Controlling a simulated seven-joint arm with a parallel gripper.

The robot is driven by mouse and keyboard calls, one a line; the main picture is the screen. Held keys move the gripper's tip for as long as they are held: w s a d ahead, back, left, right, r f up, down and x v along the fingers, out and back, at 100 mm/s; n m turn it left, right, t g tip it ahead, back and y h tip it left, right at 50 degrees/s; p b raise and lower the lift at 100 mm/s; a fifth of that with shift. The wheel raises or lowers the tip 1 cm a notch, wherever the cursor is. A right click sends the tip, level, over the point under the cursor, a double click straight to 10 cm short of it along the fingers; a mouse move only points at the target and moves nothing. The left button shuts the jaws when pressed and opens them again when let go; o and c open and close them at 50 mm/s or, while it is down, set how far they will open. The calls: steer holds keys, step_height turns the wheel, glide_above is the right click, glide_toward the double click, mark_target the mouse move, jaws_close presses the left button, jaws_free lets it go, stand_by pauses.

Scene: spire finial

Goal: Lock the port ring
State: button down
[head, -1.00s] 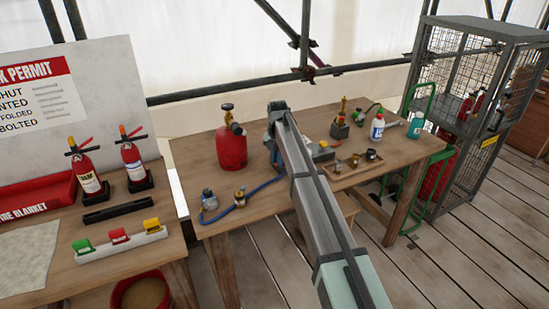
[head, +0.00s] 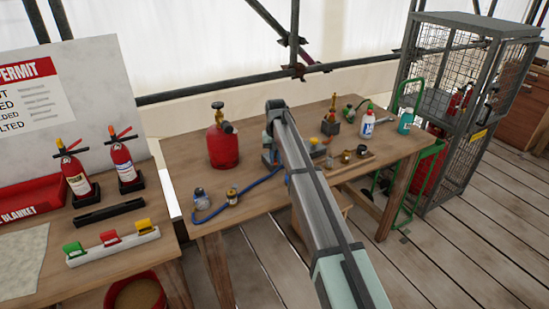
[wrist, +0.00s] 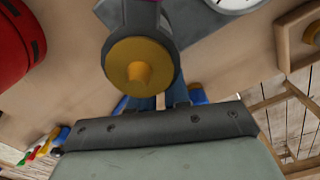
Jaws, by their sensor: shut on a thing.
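In the wrist view a grey round fitting with a yellow-orange cap and centre stub (wrist: 138,70) fills the middle, just beyond my gripper (wrist: 160,100). My gripper is shut on this fitting as far as I can tell; the fingertips are mostly hidden behind it. A grey plate (wrist: 203,33) and part of a white dial (wrist: 236,4) lie beyond it. I cannot make out which part is the port ring. In the head view my arm covers my gripper and the fitting, over the middle of the bench.
A red gas cylinder (head: 223,148) stands left of my arm; it also shows in the wrist view (wrist: 15,45). A blue hose (head: 258,181) runs across the bench (head: 185,170) to small brass-topped parts (head: 231,196). A wooden tray (head: 350,170) and a white bottle (head: 367,122) are to the right.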

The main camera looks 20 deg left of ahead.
mark_target(276, 161)
stand_by(0.3)
steer(key=c, duration=1.1)
jaws_free()
step_height(276, 161, up, 14)
steer(key=shift+f, duration=0.1)
